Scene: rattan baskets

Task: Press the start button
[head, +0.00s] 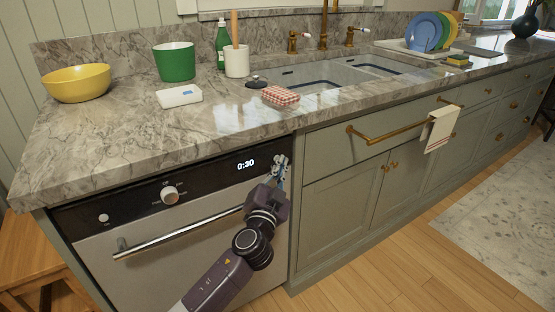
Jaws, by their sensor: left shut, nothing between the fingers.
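The appliance under the counter has a black control panel (218,176) with a lit display (245,164) reading 0:30. A silver knob (169,194) sits on the panel's left half, and a small round light button (103,217) sits near its left end. I cannot read which control is the start button. My left gripper (281,163) is shut and empty, its fingertips at the panel's right end, right of the display. It covers part of the panel there, and I cannot tell whether it touches the panel. My right gripper is not in view.
A long bar handle (180,234) crosses the appliance door below the panel. The marble countertop (110,135) overhangs the panel and holds a yellow bowl (77,83), a green pot (175,62) and a checked container (280,96). A wooden stool (35,255) stands at left.

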